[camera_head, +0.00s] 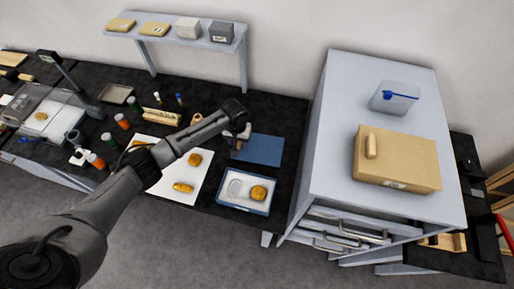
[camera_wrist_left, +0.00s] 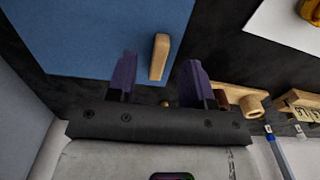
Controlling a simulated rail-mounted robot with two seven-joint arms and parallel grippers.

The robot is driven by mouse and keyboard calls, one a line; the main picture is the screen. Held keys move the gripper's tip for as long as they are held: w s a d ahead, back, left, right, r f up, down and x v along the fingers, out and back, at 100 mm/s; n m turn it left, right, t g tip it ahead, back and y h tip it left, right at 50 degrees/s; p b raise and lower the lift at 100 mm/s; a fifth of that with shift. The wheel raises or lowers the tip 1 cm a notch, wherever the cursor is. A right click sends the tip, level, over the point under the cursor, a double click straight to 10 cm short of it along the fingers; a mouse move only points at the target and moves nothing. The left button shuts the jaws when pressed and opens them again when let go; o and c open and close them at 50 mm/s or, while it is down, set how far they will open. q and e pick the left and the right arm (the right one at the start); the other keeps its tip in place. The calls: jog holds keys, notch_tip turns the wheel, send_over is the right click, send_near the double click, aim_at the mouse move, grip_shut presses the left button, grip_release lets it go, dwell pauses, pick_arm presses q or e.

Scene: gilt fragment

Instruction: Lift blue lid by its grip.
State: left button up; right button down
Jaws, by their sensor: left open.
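The blue lid (camera_head: 262,150) lies flat on the black bench, right of the white sheet. It also shows in the left wrist view (camera_wrist_left: 85,35), with its pale wooden grip (camera_wrist_left: 160,57) upright near one edge. My left gripper (camera_head: 240,139) is over the lid's left part in the head view and hides the grip there. In the left wrist view my left gripper (camera_wrist_left: 160,62) is open. The grip appears between its two purple fingertips, with a visible gap on each side. Whether the fingers reach down to its height I cannot tell. My right gripper is not in view.
A blue-rimmed tray (camera_head: 222,202) with a gold piece stands in front of the lid. The white sheet (camera_head: 139,172) holds gold pieces. A grey cabinet (camera_head: 325,165) rises to the right, with a cardboard box (camera_head: 410,165) on top. A wooden block (camera_wrist_left: 238,98) is close to the fingers.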

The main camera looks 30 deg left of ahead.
aim_at(238, 146)
pick_arm(q)
jog(key=shift+s+f, duration=0.1)
jog(key=shift+f, duration=1.6)
grip_shut()
